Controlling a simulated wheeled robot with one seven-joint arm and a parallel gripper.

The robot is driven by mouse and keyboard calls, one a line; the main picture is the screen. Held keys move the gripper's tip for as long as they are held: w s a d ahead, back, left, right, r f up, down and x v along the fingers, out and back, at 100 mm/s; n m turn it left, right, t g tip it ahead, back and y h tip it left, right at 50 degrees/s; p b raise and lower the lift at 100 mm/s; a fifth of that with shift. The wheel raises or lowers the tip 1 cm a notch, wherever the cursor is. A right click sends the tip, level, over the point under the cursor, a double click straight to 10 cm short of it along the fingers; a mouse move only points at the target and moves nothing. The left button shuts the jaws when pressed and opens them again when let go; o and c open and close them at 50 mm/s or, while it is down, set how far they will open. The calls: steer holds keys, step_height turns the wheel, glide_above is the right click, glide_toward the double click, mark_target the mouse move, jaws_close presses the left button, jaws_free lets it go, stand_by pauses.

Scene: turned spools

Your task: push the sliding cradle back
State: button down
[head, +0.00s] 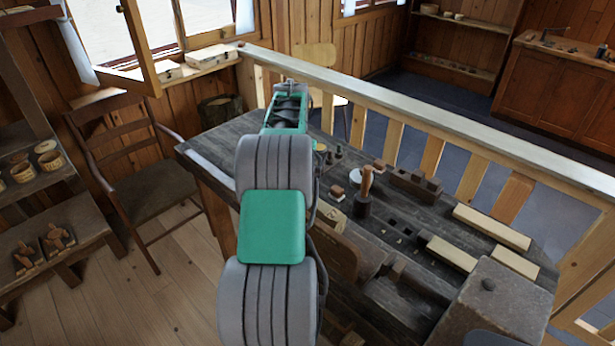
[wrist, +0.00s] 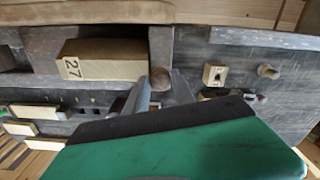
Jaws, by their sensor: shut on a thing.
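In the wrist view, a pale wooden block marked 27 (wrist: 105,60) lies in a grey wooden recess, which looks like the sliding cradle; I cannot tell its exact outline. A small round wooden knob (wrist: 160,78) shows at the block's right end. My gripper (wrist: 158,88) is at this knob, with grey fingers on either side, and looks shut on it. My green and black hand fills the lower part of the wrist view and hides what is below. In the head view my arm stands in front of the bench's left end, and the fingers and cradle cannot be made out.
The dark workbench (head: 410,215) carries an upright wooden-handled tool (head: 366,185), pale bars (head: 492,227) and a grey stone block (head: 505,300). A railing (head: 430,120) runs behind it. A chair (head: 150,190) stands to the left, with open floor in front.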

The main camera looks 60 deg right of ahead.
steer(key=shift+w+d+r, duration=0.1)
steer(key=shift+w+r, duration=0.05)
steer(key=shift+w, duration=0.1)
steer(key=c, duration=1.5)
jaws_free()
steer(key=shift+o, duration=0.7)
steer(key=shift+w, duration=0.15)
steer(key=o, duration=0.3)
step_height(320, 180, up, 7)
steer(key=shift+f+b, duration=0.2)
steer(key=shift+b, duration=0.4)
steer(key=shift+r, duration=0.5)
